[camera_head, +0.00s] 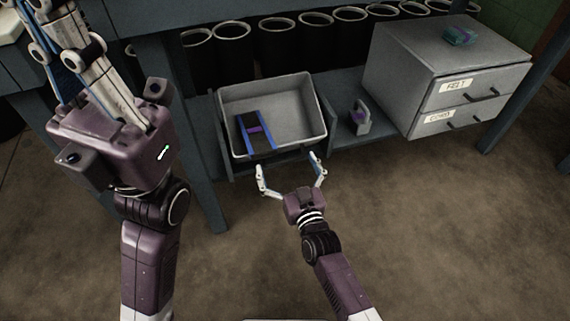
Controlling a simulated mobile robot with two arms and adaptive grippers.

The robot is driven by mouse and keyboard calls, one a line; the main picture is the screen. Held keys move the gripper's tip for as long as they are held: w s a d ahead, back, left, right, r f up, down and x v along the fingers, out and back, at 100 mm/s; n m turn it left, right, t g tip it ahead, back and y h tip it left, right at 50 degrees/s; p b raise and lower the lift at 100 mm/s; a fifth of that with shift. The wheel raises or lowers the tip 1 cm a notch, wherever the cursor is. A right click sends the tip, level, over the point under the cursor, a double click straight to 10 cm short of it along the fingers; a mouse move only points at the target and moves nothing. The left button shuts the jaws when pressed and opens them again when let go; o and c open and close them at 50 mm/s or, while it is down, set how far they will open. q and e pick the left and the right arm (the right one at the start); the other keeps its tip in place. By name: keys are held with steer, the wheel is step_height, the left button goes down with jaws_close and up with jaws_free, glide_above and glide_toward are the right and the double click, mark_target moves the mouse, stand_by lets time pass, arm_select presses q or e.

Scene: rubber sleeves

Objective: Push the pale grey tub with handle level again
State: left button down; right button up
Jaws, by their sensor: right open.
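The pale grey tub (294,94) sits in the low shelf frame at the middle. Its open top faces me; its near rim lies lower in the picture than its far rim, and I cannot tell its exact tilt. A handle on it is not clear.
A grey two-drawer cabinet (408,72) stands right, with a teal and purple item (460,36) on top. A small grey object (360,119) sits on the shelf between tub and cabinet. Several dark bins (278,46) stand behind. The brown floor (430,230) in front is clear.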

steer(key=shift+w+a, duration=0.1)
steer(key=shift+w, duration=0.15)
